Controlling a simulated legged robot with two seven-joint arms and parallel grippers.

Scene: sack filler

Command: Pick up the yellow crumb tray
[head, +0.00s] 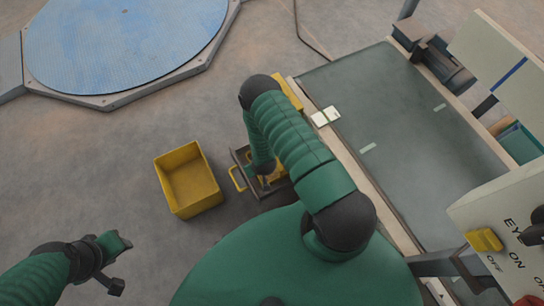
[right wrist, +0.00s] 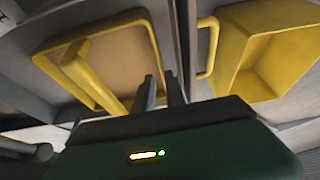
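The yellow tray (right wrist: 120,28) with a tan bottom sits in a dark-walled housing (head: 237,157) on the floor. My right arm covers much of it in the head view. A yellow loop handle (head: 238,178) sticks out of the housing's left side; it also shows in the right wrist view (right wrist: 214,45). My right gripper (right wrist: 161,82) is open and empty, its fingertips near the housing wall, between tray and loop handle; they look apart from the handle. In the head view the right gripper (head: 265,184) points down over the housing. My left gripper (head: 118,244) hangs at lower left, away from the tray.
An empty yellow bin (head: 189,180) stands on the floor left of the housing, also in the right wrist view (right wrist: 270,45). A dark conveyor bed (head: 380,110) runs along the right. A control panel (head: 515,225) is at lower right. A blue round platform (head: 125,40) lies upper left.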

